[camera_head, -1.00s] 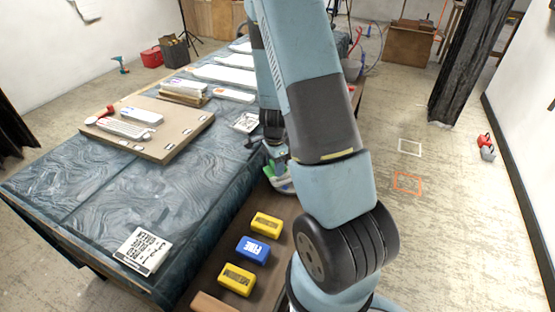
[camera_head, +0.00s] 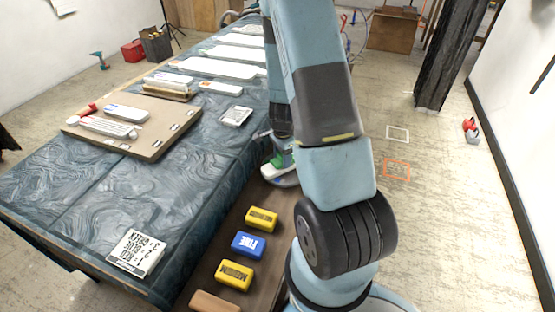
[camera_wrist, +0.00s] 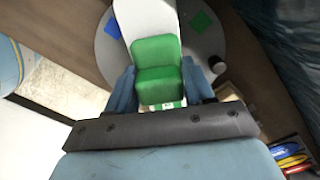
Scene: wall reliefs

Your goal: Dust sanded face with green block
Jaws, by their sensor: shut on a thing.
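My gripper (camera_wrist: 160,92) is shut on the green block (camera_wrist: 158,58), which sits between its two blue fingers in the wrist view. In the head view the green block (camera_head: 284,160) is small and partly covered by my arm. Just beyond the block in the wrist view is a white smooth piece (camera_wrist: 145,14), lying over a grey round disc (camera_wrist: 108,58). The block overlaps this white piece in the picture; I cannot tell whether they touch. Which face is sanded cannot be told.
Green (camera_wrist: 202,21) and blue patches lie on the disc. On the brown ledge stand yellow blocks (camera_head: 262,219), a blue block (camera_head: 248,244) and a wooden block (camera_head: 214,302). The dark covered table (camera_head: 80,200) beside it bears a board (camera_head: 150,150) and white pieces.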

